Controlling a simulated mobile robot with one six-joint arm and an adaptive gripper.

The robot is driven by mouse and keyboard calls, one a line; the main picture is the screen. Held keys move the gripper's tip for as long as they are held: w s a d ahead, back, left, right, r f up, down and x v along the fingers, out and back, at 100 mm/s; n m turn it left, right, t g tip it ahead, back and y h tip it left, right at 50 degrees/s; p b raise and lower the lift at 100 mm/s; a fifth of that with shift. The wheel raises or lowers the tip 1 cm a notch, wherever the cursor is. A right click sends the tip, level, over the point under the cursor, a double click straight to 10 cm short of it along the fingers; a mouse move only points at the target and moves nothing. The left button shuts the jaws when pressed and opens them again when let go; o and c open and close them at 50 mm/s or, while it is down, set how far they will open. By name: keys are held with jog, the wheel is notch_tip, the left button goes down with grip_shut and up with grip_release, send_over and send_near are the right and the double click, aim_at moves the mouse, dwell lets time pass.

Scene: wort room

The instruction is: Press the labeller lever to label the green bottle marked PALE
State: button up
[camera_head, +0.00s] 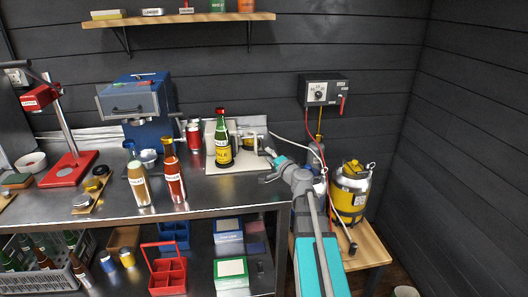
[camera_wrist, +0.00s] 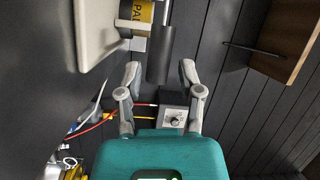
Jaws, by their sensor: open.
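The green bottle (camera_head: 222,148) with a red cap and a yellow label stands upright on the pale base of the labeller (camera_head: 238,167), at the right end of the steel bench. My gripper (camera_head: 268,167) is just right of the labeller. In the wrist view my gripper (camera_wrist: 160,75) is open, and a dark cylindrical bar (camera_wrist: 160,52), apparently the lever's handle, lies ahead between its fingertips. I cannot tell whether they touch. A yellow label strip (camera_wrist: 138,14) with part of the word PALE shows beyond, by the white labeller plate (camera_wrist: 92,25).
A brown bottle (camera_head: 139,184) and a red-brown bottle (camera_head: 173,175) stand at the bench's front, left of the labeller. A blue machine (camera_head: 150,120) and a red stand (camera_head: 68,168) are further left. A yellow-and-steel keg (camera_head: 350,190) stands right of my arm. A control box (camera_head: 325,91) hangs behind.

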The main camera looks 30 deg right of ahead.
aim_at(264, 151)
jog(key=shift+w+a, duration=0.2)
jog(key=shift+w, duration=1.85)
grip_shut()
